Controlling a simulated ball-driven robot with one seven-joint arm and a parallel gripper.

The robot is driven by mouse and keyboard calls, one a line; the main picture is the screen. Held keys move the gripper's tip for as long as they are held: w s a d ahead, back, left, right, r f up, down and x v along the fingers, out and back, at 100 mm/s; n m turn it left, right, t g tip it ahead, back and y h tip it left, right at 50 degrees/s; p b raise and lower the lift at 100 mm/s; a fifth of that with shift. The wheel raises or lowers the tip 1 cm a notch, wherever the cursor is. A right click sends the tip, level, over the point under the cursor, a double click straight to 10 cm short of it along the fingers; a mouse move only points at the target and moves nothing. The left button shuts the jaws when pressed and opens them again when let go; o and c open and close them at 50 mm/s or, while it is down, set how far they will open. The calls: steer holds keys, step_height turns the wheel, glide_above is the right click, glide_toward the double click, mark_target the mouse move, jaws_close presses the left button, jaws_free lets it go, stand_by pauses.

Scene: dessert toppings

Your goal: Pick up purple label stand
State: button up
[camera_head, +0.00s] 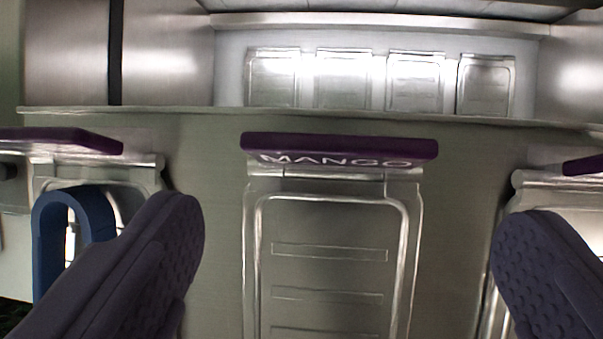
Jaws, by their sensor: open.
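A purple label stand (339,147) with white letters reading MANGO sits at the back edge of the middle metal lid, upper centre of the view. A second purple stand (65,140) shows at the left, and part of a third (585,166) at the right edge. Their lettering is not visible. My gripper (347,235) is open, with one dark, textured finger at the lower left and the other at the lower right. The space between the fingers is empty of any held thing. The MANGO stand lies beyond the fingertips, between them in the picture, and they do not appear to touch it.
The middle metal lid (330,225) lies below the MANGO stand, with other lids at both sides. A blue handle-like loop (75,225) stands beside the left finger. A raised metal edge (300,112) runs behind, with several small lids beyond it.

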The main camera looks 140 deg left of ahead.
mark_target(336, 163)
steer(key=x, duration=0.3)
steer(key=p+x, duration=0.1)
steer(key=x, duration=0.2)
steer(key=p+x, duration=0.1)
steer(key=x, duration=0.2)
steer(key=shift+s+a+f, duration=0.15)
steer(key=shift+s+a, duration=0.05)
steer(key=shift+s, duration=0.25)
steer(key=shift+c, duration=0.5)
steer(key=c, duration=0.6)
steer(key=shift+c, duration=0.2)
